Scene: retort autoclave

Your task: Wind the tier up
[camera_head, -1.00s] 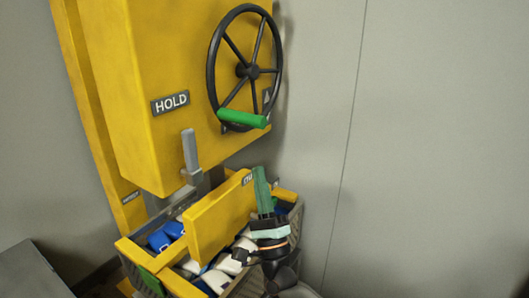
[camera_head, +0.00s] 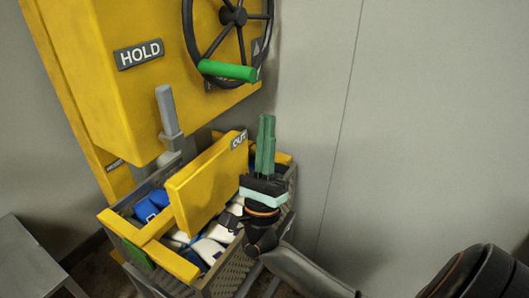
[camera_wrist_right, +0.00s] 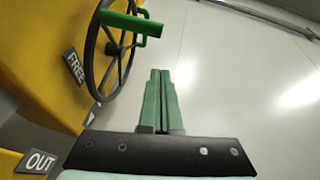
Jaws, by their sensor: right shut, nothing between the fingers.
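A black spoked handwheel (camera_head: 188,35) with a green handle (camera_head: 228,71) is on the front of a yellow housing (camera_head: 100,85). The wheel also shows at the upper left in the right wrist view (camera_wrist_right: 91,60), with its green handle (camera_wrist_right: 130,23). My right gripper (camera_head: 266,118) is shut and empty, its green fingers pointing up, below and right of the handle and apart from it. In the right wrist view my fingers (camera_wrist_right: 159,72) are together, right of the wheel. A grey lever (camera_head: 167,110) stands upright below the HOLD label (camera_head: 140,53). My left gripper is not in view.
A grey basket (camera_head: 232,270) with blue and white packs sits below the housing, within a yellow frame (camera_head: 170,262). A yellow plate labelled OUT (camera_head: 207,185) stands over it. A grey surface (camera_head: 25,262) is at lower left. The wall side at right is clear.

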